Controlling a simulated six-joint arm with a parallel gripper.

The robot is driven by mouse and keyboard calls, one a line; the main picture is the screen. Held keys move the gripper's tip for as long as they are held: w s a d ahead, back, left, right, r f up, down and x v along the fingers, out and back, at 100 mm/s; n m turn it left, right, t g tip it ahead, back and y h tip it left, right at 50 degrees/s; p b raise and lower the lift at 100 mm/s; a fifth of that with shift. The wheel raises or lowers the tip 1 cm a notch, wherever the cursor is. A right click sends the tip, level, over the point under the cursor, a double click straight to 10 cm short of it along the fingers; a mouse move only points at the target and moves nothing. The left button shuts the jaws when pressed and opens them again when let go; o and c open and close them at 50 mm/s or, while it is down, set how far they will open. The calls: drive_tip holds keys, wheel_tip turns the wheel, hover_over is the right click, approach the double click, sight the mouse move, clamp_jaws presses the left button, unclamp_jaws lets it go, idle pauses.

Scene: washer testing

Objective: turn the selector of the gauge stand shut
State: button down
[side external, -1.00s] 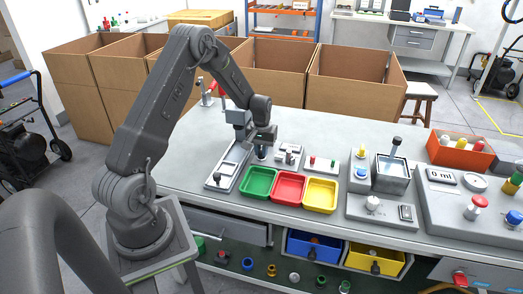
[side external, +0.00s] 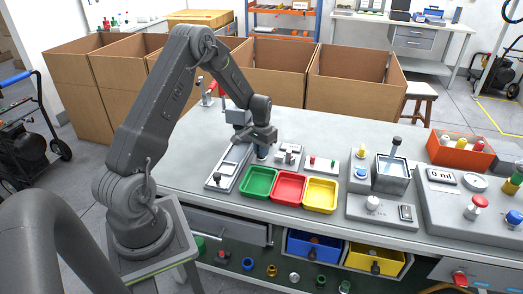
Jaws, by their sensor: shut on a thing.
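My gripper (side external: 262,142) points down over the left part of the bench, just behind the green tray. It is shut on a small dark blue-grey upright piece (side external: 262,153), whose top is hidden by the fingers. I cannot tell whether this piece is the selector.
Green (side external: 258,181), red (side external: 288,186) and yellow (side external: 320,194) trays stand in front of the gripper. Small grey fixtures (side external: 288,157) are close to its right. A unit reading "0 ml" (side external: 442,176) and a glass-walled tank (side external: 391,176) stand farther right.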

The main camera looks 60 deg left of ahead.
drive_tip(key=m, duration=0.6)
drive_tip(key=shift+m, duration=0.3)
idle(0.5)
drive_tip(key=c, duration=1.1)
unclamp_jaws()
drive_tip(key=shift+c, duration=0.2)
wheel_tip(320, 180, up, 14)
